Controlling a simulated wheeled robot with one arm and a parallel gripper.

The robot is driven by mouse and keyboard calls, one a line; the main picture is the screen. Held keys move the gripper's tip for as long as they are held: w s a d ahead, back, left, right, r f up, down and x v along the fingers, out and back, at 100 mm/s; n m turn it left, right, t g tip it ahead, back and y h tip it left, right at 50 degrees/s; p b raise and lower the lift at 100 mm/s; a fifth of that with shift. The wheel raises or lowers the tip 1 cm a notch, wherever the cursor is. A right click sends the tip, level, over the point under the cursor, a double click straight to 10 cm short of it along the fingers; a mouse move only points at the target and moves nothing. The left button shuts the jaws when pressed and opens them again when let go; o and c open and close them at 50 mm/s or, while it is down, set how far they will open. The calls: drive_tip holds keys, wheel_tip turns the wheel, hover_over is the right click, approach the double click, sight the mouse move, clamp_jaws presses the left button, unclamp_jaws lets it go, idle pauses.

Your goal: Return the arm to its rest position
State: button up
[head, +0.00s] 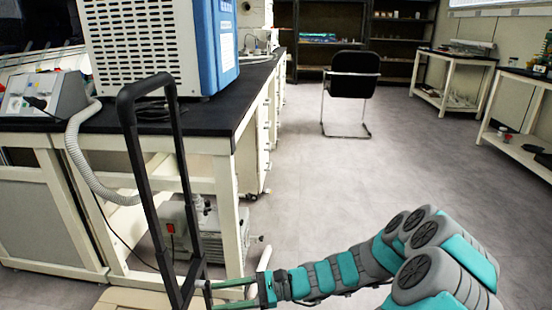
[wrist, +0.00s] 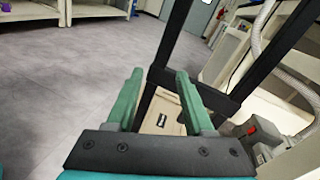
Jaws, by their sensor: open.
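My arm (head: 340,272) reaches from the lower right of the head view toward the left, low over the floor. My gripper (head: 213,293) is at its end, beside the lower part of a black upright handle frame (head: 137,150). In the wrist view my gripper (wrist: 160,74) shows two green fingers spread apart, with nothing clamped between them. The black handle frame (wrist: 172,40) stands just beyond and partly behind the fingers. I cannot tell whether a finger touches it.
A black-topped bench (head: 215,118) carrying a blue and white machine (head: 150,45) stands at the left. A pump (head: 215,225) sits beneath it. A black chair (head: 352,75) stands farther back. The middle floor (head: 310,190) is clear.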

drive_tip(key=s+d+r+n+g+h, duration=0.25)
drive_tip(key=s+n+h, duration=0.2)
drive_tip(key=s, duration=0.25)
drive_tip(key=s+d+r+n+g+h, duration=0.1)
drive_tip(key=s+d+r+n+h, duration=0.3)
drive_tip(key=s, duration=0.4)
drive_tip(key=s+d+r+n+t+h, duration=0.1)
drive_tip(key=s+d+h, duration=0.3)
drive_tip(key=d, duration=0.6)
drive_tip(key=s+d+r+n+t+h, duration=0.1)
drive_tip(key=s+d+n+t+h, duration=0.2)
drive_tip(key=s+d, duration=0.3)
drive_tip(key=d+h, duration=0.1)
drive_tip(key=d, duration=0.4)
drive_tip(key=shift+s+n+h+p, duration=0.2)
drive_tip(key=shift+n+h+p, duration=0.1)
drive_tip(key=shift+n+h, duration=0.05)
drive_tip(key=shift+t, duration=0.25)
drive_tip(key=shift+c, duration=0.3)
